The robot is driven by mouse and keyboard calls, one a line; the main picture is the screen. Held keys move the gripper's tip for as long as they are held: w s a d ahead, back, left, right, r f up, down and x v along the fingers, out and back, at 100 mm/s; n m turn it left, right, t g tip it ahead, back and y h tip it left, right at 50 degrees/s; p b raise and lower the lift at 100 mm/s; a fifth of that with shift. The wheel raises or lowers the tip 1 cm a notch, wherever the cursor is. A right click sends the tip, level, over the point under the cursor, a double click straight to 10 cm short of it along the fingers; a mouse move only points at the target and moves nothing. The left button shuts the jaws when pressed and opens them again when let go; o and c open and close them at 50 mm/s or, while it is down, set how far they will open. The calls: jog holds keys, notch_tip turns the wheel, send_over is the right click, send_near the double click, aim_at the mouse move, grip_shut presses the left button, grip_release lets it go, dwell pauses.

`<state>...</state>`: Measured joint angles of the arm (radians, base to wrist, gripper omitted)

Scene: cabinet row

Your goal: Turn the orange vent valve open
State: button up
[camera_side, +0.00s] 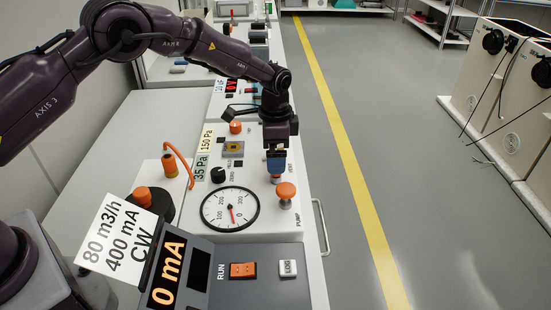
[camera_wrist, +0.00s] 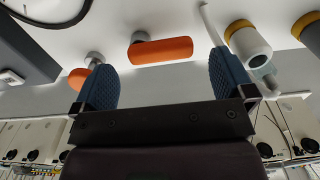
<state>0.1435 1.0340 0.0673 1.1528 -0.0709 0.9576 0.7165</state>
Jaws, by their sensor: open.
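An orange bar handle (camera_wrist: 161,50) on a grey stem, apparently the vent valve, lies across the gap ahead of the fingertips. It looks apart from both fingers. In the side view the gripper mostly hides this handle. Another orange knob (camera_wrist: 78,79) is partly hidden behind the left finger in the wrist view.
An orange mushroom-shaped knob (camera_side: 286,190) stands close in front of my gripper, near the PUMP label. A round dial gauge (camera_side: 230,209) and a black knob (camera_side: 218,175) lie to the left. A white cylinder with a yellow end (camera_wrist: 248,42) stands beside the right finger.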

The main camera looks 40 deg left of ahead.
jog(key=shift+f, duration=1.35)
jog(key=c, duration=0.9)
